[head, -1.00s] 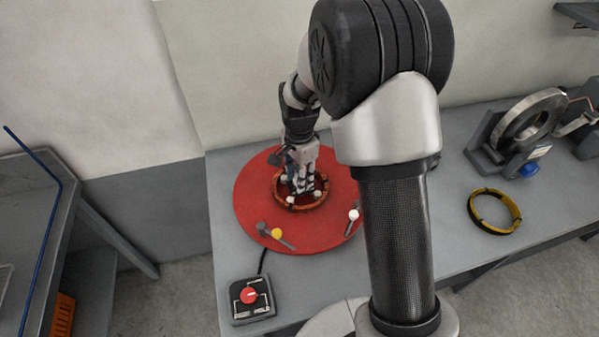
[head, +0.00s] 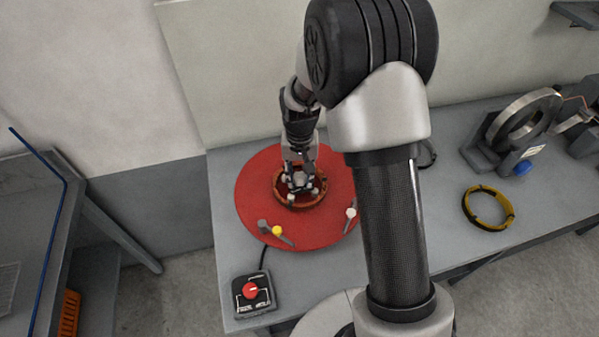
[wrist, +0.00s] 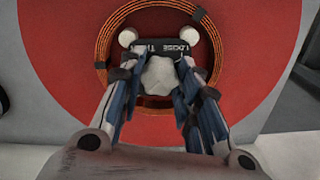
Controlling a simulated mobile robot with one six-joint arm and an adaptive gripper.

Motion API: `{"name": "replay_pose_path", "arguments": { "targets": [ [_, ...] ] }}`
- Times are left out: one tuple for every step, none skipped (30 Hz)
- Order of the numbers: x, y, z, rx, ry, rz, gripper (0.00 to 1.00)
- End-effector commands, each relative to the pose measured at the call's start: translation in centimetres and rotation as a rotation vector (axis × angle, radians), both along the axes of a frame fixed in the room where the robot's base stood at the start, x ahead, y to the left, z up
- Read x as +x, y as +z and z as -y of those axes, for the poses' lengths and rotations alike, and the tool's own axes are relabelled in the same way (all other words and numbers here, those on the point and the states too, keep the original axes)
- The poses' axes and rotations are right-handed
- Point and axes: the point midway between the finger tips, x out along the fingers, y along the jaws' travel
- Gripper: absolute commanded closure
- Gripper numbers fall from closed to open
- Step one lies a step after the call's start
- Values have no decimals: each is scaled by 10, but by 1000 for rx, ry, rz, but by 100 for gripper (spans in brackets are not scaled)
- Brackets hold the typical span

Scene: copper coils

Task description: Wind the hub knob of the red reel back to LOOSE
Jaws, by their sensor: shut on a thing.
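The red reel (head: 262,215) lies flat on the grey bench, and its red face also fills much of the wrist view (wrist: 60,50). A ring of copper coil (wrist: 118,28) sits around its middle. At the hub is a pale lobed knob (wrist: 159,78). A dark label plate (wrist: 160,47) above it carries white lettering that includes LOOSE; the other word is partly hidden. My gripper (wrist: 157,88) points down over the hub, with its fingers on either side of the knob, shut on it. In the head view my gripper (head: 300,183) hides most of the knob.
A control box with a red knob (head: 250,290) stands at the bench's front left. Small levers with a yellow knob (head: 278,230) and a white knob (head: 351,213) sit on the reel. A yellow-black coil (head: 487,208) and a stand with a grey ring (head: 525,118) are at right.

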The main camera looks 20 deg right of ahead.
Motion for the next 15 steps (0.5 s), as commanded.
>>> {"name": "replay_pose_path", "arguments": {
  "targets": [
    [0,1,0,0,42,0,93],
    [0,1,0,0,71,0,93],
    [0,1,0,0,108,0,93],
    [0,1,1,0,137,0,93],
    [0,1,1,0,166,0,93],
    [0,1,1,0,203,0,93],
    [0,1,1,0,232,0,93],
    [0,1,1,0,260,0,93],
    [0,1,1,0,298,0,93],
    [0,1,1,0,327,0,93],
    [0,1,1,0,355,0,93],
    [0,1,1,0,393,0,93],
    [0,1,1,0,422,0,93],
    [0,1,1,0,450,1,93],
    [0,1,2,0,488,1,93]
  ]
}}
